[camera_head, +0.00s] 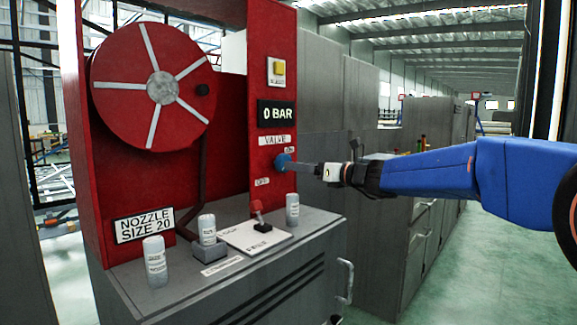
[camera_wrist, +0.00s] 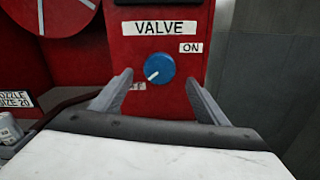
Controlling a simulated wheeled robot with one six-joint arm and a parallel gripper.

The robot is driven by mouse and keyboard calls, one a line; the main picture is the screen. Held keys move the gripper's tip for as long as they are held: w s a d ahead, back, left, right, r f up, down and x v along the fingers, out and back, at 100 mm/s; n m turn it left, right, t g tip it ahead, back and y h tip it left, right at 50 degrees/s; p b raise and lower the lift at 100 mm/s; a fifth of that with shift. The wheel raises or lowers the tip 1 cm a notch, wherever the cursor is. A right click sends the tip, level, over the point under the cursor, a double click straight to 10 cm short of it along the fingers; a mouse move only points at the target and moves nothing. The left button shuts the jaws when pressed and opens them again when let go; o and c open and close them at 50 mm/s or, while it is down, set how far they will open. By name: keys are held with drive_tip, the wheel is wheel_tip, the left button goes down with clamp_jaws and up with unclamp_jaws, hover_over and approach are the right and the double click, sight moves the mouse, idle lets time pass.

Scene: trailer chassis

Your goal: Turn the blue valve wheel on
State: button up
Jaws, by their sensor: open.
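The blue valve wheel (camera_head: 281,162) is a small round knob on the red panel, below the VALVE label. In the wrist view the blue valve wheel (camera_wrist: 159,67) has a white pointer line aimed down-left, toward the partly hidden OFF label (camera_wrist: 136,86). The ON label (camera_wrist: 190,47) is at its upper right. My gripper (camera_head: 296,164) reaches in from the right, close in front of the wheel. In the wrist view my gripper (camera_wrist: 160,85) is open, with one finger on each side of the wheel. Whether the fingers touch it cannot be told.
A 0 BAR display (camera_head: 276,113) and a yellow button (camera_head: 278,68) are above the wheel. A red lever (camera_head: 257,210) and several grey cylinders stand on the grey cabinet top (camera_head: 185,273) below. A red hose reel (camera_head: 150,60) is at left. Grey cabinets stand behind my arm.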

sight(281, 163)
drive_tip(key=x, duration=0.6)
drive_tip(key=shift+a, duration=0.15)
drive_tip(key=shift+c, duration=0.6)
drive_tip(key=c, duration=0.9)
